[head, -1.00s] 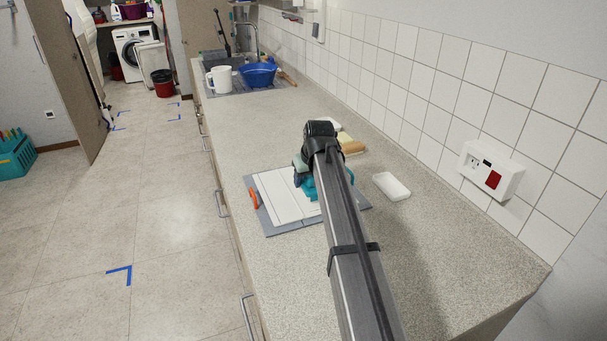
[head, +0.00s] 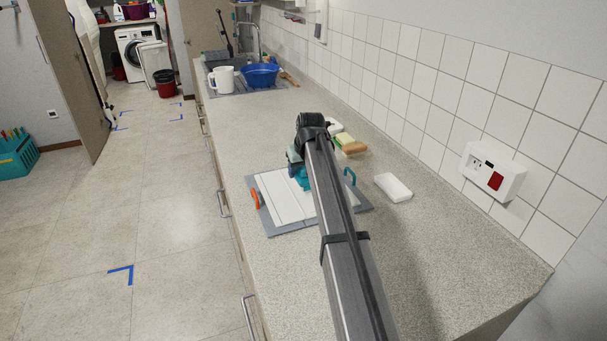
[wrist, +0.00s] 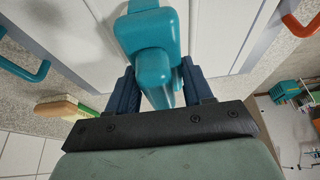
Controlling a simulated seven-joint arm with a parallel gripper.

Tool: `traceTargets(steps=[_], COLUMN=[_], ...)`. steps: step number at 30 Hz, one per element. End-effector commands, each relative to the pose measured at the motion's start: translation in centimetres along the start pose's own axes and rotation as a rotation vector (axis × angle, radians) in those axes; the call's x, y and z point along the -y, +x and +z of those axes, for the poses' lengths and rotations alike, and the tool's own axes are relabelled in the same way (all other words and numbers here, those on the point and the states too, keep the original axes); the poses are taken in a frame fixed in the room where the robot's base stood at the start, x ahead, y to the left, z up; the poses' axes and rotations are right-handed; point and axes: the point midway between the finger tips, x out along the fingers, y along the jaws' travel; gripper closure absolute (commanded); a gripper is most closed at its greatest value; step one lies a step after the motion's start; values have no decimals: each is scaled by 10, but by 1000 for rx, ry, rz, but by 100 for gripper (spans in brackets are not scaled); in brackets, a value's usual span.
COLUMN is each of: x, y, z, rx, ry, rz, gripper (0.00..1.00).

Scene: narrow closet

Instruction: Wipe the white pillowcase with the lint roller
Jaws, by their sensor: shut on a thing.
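The white pillowcase (head: 281,197) lies flat on a grey board on the counter; it also shows in the wrist view (wrist: 209,28). My gripper (wrist: 158,88) is shut on the teal lint roller (wrist: 150,36), whose handle is between the dark blue fingers. In the head view the lint roller (head: 303,182) shows only in part, beside my arm and over the pillowcase. My arm covers part of the pillowcase. Whether the roller touches the cloth cannot be told.
The grey board (head: 283,228) has an orange handle (head: 255,199) at left and a teal handle (head: 350,176) at right. A white block (head: 393,187) and sponges (head: 349,144) lie to the right, near the tiled wall. A blue basin (head: 259,76) and white jug (head: 222,79) stand farther back.

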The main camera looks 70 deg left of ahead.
Motion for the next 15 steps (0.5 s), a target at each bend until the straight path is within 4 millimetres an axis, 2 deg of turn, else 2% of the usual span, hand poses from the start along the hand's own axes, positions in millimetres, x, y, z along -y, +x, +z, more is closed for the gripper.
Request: traceTargets(steps=[15], x=[0], y=[19], z=[-46], rx=[-1], ry=[0], rz=[0], gripper=[78])
